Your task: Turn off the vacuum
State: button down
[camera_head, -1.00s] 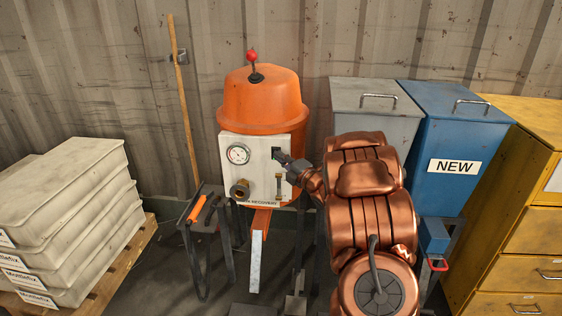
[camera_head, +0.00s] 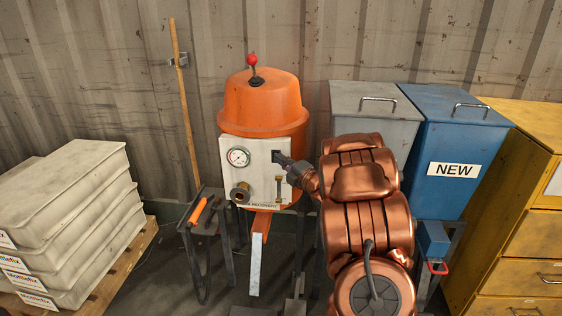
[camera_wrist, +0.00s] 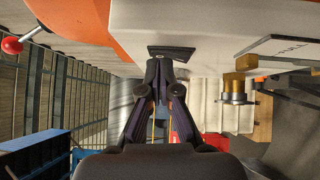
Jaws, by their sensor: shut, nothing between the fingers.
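The vacuum (camera_head: 262,108) is an orange drum with a red-knobbed lever on top, standing before the corrugated wall. Its white front panel (camera_head: 256,187) carries a round gauge, brass fittings and a small dark switch at the upper right. The switch (camera_wrist: 172,52) shows in the wrist view as a black plate on the white panel. My gripper (camera_head: 279,157) is shut and empty, its tips at the switch. In the wrist view my gripper (camera_wrist: 165,62) has its fingertips together, at or against the plate; exact contact and the switch's position cannot be told.
Grey (camera_head: 372,108) and blue (camera_head: 452,150) bins stand to the right, with a yellow drawer cabinet (camera_head: 520,210) beyond. Stacked pale boxes (camera_head: 65,215) sit on a pallet at left. A dark stand with an orange handle (camera_head: 199,209) stands left of the panel.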

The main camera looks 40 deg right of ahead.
jog(key=s+a+r+b, duration=0.1)
jog(key=s+a, duration=0.1)
jog(key=s, duration=1)
jog(key=shift+s+a+r, duration=0.15)
jog(key=shift+a+r, duration=0.05)
dwell(0.4)
